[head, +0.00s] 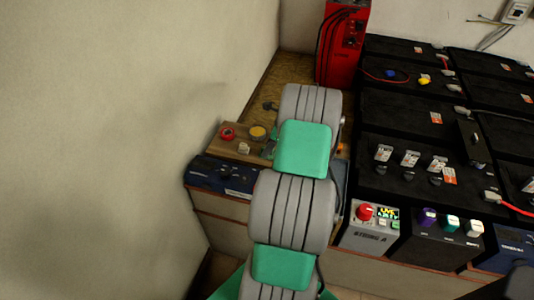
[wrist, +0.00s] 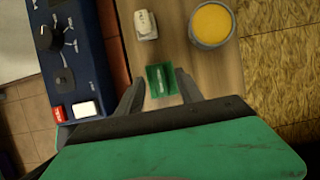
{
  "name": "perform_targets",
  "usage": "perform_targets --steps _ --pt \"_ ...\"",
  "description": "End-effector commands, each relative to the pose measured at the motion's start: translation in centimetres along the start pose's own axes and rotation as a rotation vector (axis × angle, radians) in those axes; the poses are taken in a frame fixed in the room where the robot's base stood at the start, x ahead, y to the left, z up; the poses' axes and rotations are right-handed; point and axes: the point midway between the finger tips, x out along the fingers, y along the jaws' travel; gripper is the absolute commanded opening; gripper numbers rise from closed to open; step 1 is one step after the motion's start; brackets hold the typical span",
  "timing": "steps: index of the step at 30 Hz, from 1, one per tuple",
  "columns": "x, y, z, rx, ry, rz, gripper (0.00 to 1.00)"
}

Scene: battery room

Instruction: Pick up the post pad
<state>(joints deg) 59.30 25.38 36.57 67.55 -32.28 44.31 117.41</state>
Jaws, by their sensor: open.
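A small flat green piece with a pale strip across it, which looks like the post pad (wrist: 160,80), lies on a wooden board (wrist: 190,65) in the wrist view. My gripper (wrist: 158,90) is open, with one finger on each side of the green piece. Whether the fingers touch it or are at its height, I cannot tell. In the head view my arm hides most of the gripper and the pad.
On the board are a white block (wrist: 146,25) and a round yellow-topped tin (wrist: 212,22); a red ring (head: 227,133) also shows. A blue box with a knob (wrist: 65,60) is at left. Black batteries (head: 410,110) and a red charger (head: 342,45) stand to the right and behind.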

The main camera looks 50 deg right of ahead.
Motion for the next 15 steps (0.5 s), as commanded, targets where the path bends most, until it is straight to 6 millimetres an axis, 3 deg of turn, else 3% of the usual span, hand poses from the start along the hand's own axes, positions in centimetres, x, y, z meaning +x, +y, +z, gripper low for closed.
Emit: perform_targets --steps 2,15 --pt "-0.01 0.02 -0.01 0.000 0.000 0.000 0.43" --pt "-0.04 0.03 -0.01 0.000 0.000 0.001 0.07"
